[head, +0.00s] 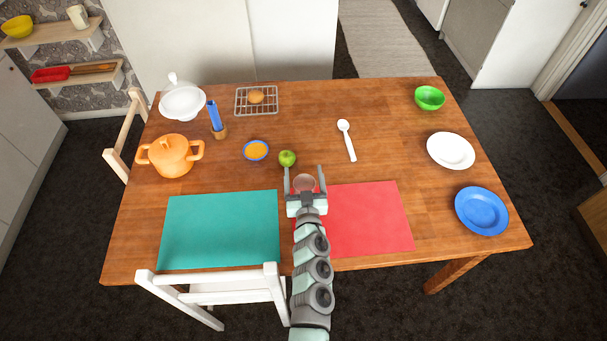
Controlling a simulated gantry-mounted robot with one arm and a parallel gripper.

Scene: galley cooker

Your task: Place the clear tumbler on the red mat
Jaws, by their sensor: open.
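The clear tumbler (305,182) looks like a small round glass with a pinkish tint, near the middle of the wooden table. My gripper (304,174) is open, with one finger on each side of the tumbler. The red mat (372,219) lies flat at the front of the table, right of my arm. My gripper and arm hide its left part. The tumbler is by the mat's far left corner; I cannot tell whether its base is on the mat or on bare wood.
A green apple (287,158) sits just beyond my left finger. A teal mat (220,229) lies left of my arm. A white spoon (347,140), white plate (451,151) and blue plate (482,211) are to the right. An orange pot (170,156) stands left.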

